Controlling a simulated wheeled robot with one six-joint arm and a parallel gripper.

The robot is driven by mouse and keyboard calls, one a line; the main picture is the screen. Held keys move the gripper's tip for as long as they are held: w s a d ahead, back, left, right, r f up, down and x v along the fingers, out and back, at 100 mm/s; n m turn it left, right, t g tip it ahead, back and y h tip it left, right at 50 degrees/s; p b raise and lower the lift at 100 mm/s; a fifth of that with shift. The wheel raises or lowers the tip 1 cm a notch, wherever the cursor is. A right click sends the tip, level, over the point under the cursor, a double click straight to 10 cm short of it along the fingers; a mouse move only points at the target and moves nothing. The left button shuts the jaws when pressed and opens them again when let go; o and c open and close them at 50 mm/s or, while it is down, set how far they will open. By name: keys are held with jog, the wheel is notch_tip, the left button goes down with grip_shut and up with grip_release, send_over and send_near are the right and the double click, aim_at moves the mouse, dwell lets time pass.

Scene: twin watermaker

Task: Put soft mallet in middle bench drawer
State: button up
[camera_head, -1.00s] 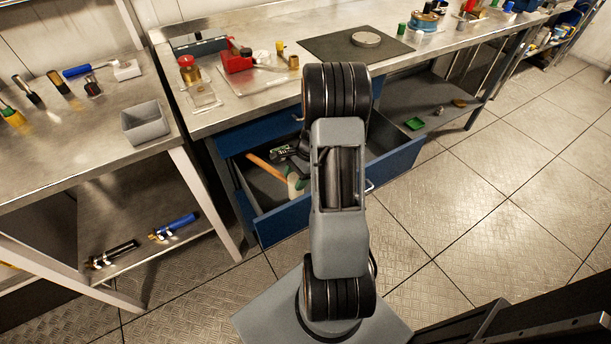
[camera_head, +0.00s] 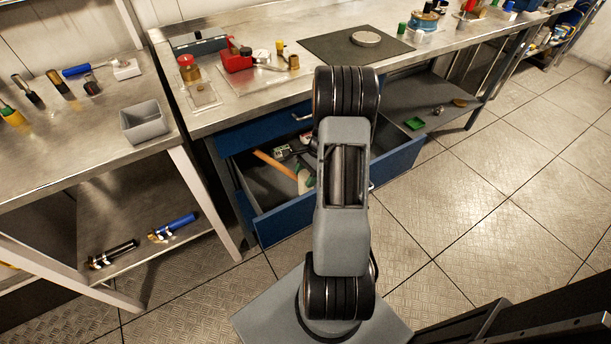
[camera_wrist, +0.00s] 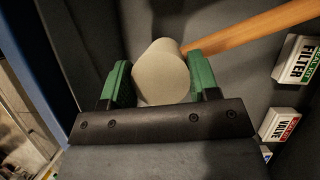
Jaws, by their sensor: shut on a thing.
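The soft mallet has a pale grey cylindrical head (camera_wrist: 162,75) and a wooden handle (camera_wrist: 255,28). In the head view its handle (camera_head: 273,162) lies slantwise within the open blue bench drawer (camera_head: 290,219), and my arm partly hides its head. My gripper (camera_wrist: 160,72) is shut on the mallet head, with one green finger on each side. The handle runs off to the upper right in the wrist view. The drawer's dark floor is behind the mallet; I cannot tell whether the mallet touches it.
A filter box (camera_wrist: 297,60) and a valve box (camera_wrist: 279,124) lie in the drawer beside the mallet. A shut blue drawer (camera_head: 262,130) is above the open one. A side bench (camera_head: 75,165) stands at the left.

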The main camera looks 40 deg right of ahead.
jog(key=shift+f, duration=0.15)
jog(key=shift+f+b, duration=0.3)
jog(key=shift+f, duration=0.05)
dwell(0.3)
jog(key=o, duration=1.5)
